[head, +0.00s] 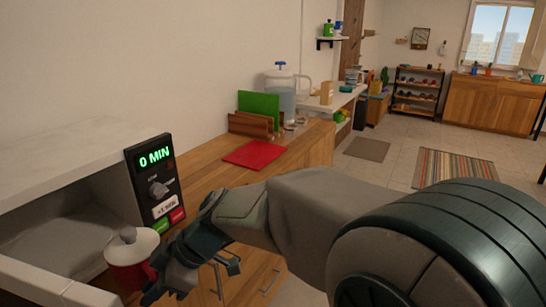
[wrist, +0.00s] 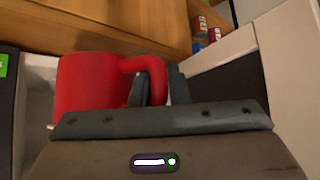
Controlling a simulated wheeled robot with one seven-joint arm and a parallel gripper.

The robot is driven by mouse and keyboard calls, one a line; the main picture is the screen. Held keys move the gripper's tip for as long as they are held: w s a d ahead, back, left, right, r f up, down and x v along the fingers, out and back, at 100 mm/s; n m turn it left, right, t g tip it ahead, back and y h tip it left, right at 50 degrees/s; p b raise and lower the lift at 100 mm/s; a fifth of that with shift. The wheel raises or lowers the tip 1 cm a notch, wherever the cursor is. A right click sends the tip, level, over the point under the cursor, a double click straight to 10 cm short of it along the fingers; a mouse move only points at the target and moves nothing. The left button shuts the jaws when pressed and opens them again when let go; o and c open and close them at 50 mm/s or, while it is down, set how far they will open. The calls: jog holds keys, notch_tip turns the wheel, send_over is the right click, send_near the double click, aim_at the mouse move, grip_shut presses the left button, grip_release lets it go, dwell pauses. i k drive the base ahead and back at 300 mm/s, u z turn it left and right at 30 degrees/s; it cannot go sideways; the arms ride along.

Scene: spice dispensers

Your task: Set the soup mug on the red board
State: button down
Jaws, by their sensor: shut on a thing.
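The soup mug (head: 128,268) is red with a pale lid and knob, at the lower left of the head view, just at the open front of the microwave. My gripper (head: 157,272) is beside it on its right. In the wrist view the mug (wrist: 88,85) shows at left, its handle between the two fingers of my gripper (wrist: 157,88), which are shut on the handle. The mug looks about upright. The red board (head: 255,153) lies flat on the wooden counter, beyond the control panel. Its visible top is bare.
The microwave's panel (head: 155,185) reads 0 MIN and stands between the mug and the board. A wooden rack (head: 250,124) with a green board (head: 259,106) stands behind the red board. A clear dispenser (head: 281,97) is farther back. Some bare counter (head: 205,178) lies before the board.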

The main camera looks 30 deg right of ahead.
aim_at(255, 155)
jog(key=z, duration=0.4)
jog(key=k, duration=0.45)
jog(key=z, duration=0.75)
jog(key=i, duration=1.75)
jog(key=u, duration=0.5)
